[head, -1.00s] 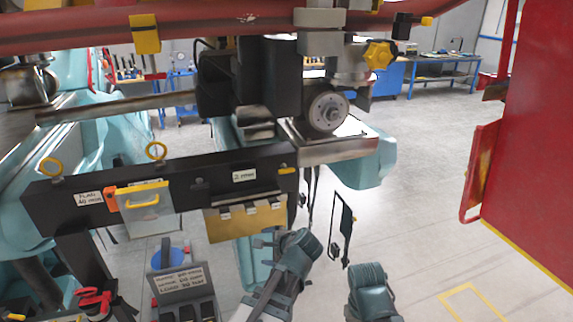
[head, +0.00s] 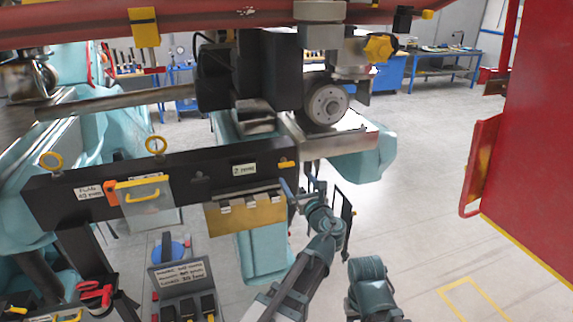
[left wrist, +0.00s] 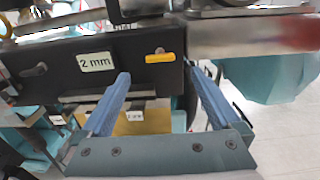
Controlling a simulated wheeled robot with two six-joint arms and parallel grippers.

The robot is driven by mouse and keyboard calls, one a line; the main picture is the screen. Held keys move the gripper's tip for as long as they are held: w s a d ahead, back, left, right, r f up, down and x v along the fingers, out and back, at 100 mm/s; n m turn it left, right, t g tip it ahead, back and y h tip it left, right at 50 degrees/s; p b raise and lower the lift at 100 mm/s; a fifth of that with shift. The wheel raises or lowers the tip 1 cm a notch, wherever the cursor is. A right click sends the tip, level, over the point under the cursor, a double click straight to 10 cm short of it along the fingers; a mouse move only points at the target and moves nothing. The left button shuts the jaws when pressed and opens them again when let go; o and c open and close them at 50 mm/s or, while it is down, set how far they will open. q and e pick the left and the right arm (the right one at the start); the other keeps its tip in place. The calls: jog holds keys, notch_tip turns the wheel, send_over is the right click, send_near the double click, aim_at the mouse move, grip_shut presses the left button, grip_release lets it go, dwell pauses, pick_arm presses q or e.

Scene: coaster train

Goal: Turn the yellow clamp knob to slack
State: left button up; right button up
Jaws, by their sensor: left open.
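A small yellow knob, shaped like a short bar (head: 287,164), sits near the right end of the black beam (head: 120,187). It lies nearly level. In the left wrist view the yellow bar knob (left wrist: 160,57) shows just right of the "2 mm" label (left wrist: 96,62). My left gripper (head: 299,186) is open and empty, just below the knob in the head view. In the left wrist view my open left gripper (left wrist: 157,76) has its blue fingers on either side below the knob, apparently without touching it. My right gripper is out of view.
A yellow star-shaped knob (head: 378,47) is higher up, right of a grey round wheel (head: 326,104). A tan plate (head: 245,215) hangs below the beam. A red panel (head: 525,150) stands at right. Floor between is open.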

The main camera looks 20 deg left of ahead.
aim_at(287, 165)
pick_arm(q)
jog(key=x, duration=1.1)
jog(key=shift+s, duration=0.1)
jog(key=c, duration=1.4)
